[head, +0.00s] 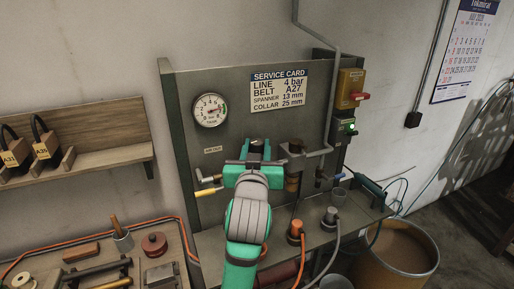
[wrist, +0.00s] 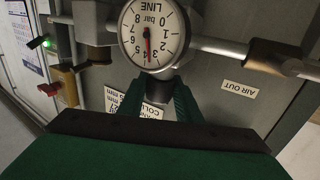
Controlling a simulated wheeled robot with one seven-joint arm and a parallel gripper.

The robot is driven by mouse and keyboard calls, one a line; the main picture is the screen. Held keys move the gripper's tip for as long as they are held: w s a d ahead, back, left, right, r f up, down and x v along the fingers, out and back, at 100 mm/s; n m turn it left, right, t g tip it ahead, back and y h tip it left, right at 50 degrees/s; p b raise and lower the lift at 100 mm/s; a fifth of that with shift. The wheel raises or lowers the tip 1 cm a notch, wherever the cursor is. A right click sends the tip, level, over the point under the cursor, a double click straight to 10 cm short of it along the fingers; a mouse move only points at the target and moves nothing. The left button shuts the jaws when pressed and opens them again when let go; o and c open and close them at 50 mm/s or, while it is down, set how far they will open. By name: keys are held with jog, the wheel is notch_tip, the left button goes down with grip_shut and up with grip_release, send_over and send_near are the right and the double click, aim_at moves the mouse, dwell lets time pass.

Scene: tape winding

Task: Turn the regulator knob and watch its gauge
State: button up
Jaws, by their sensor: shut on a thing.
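My gripper (head: 255,152) is at the middle of the grey panel (head: 240,120), below the service card (head: 279,88). In the wrist view, its green fingers (wrist: 155,98) are closed around the dark regulator knob (wrist: 155,80). The white LINE gauge (wrist: 150,30), in bar, sits just beyond the knob and appears upside down. Its red needle points straight down in the picture, near the 4. My arm hides this gauge in the head view. The service card gives LINE 4 bar; in the wrist view it (wrist: 150,110) is partly covered by the fingers.
A larger round gauge (head: 210,110) is at the panel's upper left. A yellow-handled valve (head: 208,192) is below the AIR OUT label (head: 213,149). At right are a red lever (head: 360,96) and a lit green lamp (head: 351,127).

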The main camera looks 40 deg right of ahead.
jog(key=shift+n+t+y, duration=0.9)
jog(key=shift+n+y, duration=0.35)
jog(key=shift+y, duration=0.5)
jog(key=shift+n+t+y, duration=0.9)
jog(key=shift+n+y, duration=0.35)
jog(key=shift+y, duration=0.8)
jog(key=o, duration=0.8)
jog(key=shift+c, duration=0.2)
jog(key=v, duration=1.1)
